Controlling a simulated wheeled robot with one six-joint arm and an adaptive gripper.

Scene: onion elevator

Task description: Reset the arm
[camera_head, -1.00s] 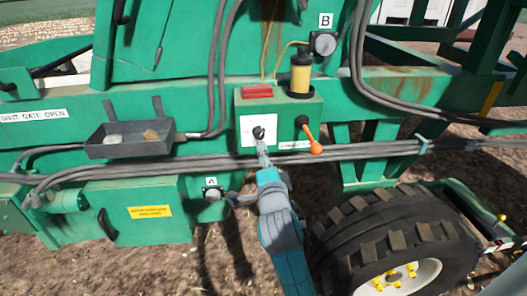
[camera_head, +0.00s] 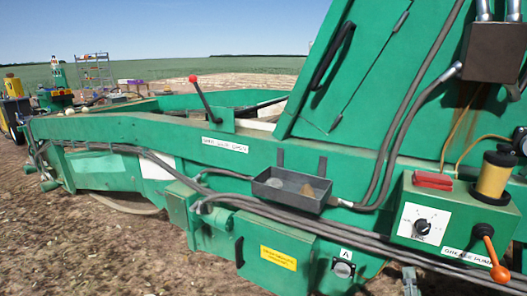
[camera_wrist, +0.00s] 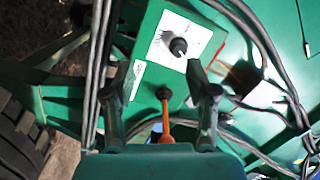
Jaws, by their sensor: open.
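My gripper (camera_wrist: 160,72) is open in the wrist view, with two dark fingers apart and nothing between them. Beyond the fingertips is the black knob (camera_wrist: 178,46) on its white dial plate on the green control box. The orange-handled lever (camera_wrist: 165,128) shows between the fingers, lower in the picture. In the head view the knob (camera_head: 422,228) stands clear, with no gripper on it. Most of my arm is out of the head view; a small grey piece at the bottom edge below the box may be part of it.
A grey tray (camera_head: 292,193) with small lumps hangs on the green machine. Hoses (camera_head: 250,205) run along its side. A red-knobbed lever (camera_head: 204,100) rises at the back. A yellow-and-black canister (camera_head: 494,176) tops the control box. Open soil lies at lower left.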

